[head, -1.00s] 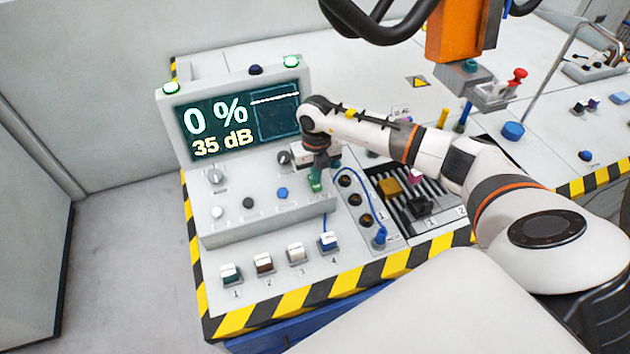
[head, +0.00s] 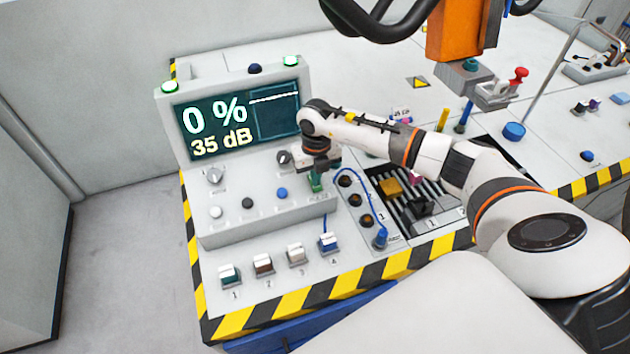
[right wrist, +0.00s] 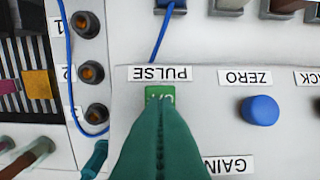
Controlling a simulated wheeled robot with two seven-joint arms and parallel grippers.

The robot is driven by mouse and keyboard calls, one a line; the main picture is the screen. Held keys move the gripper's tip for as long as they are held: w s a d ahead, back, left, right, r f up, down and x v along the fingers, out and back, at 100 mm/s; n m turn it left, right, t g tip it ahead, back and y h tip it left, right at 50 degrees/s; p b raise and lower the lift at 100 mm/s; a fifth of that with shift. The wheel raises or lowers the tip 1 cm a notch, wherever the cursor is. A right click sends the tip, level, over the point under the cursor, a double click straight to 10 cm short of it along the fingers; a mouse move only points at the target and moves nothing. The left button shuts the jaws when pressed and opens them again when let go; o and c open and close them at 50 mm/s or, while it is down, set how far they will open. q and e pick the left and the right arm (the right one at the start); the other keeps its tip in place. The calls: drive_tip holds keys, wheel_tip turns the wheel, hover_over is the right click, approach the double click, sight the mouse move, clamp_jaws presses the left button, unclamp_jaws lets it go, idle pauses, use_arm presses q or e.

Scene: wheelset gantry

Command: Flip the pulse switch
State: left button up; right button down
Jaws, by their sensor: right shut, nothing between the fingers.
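The pulse switch is a small green rocker (right wrist: 160,94) beside the PULSE label (right wrist: 160,73) on the grey console (head: 265,213). My right gripper (head: 316,188) points down at the console's right end, over the switch, and hides most of it in the head view. In the right wrist view its green fingers (right wrist: 160,135) are closed together, with nothing between them. Their tips overlap the switch's edge; I cannot tell whether they touch it. My left gripper is not in view.
A blue ZERO button (right wrist: 260,112) is beside the switch. A blue cable (head: 349,178) loops close by, past several round sockets (head: 361,199). The display (head: 240,118) reads 0 % and 35 dB. Several coloured blocks (head: 263,265) line the front.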

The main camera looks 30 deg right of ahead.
drive_tip(key=shift+s, duration=0.1)
drive_tip(key=shift+r+p, duration=0.8)
drive_tip(key=shift+r, duration=0.1)
drive_tip(key=shift+r+p, duration=1.65)
drive_tip(key=shift+r, duration=0.8)
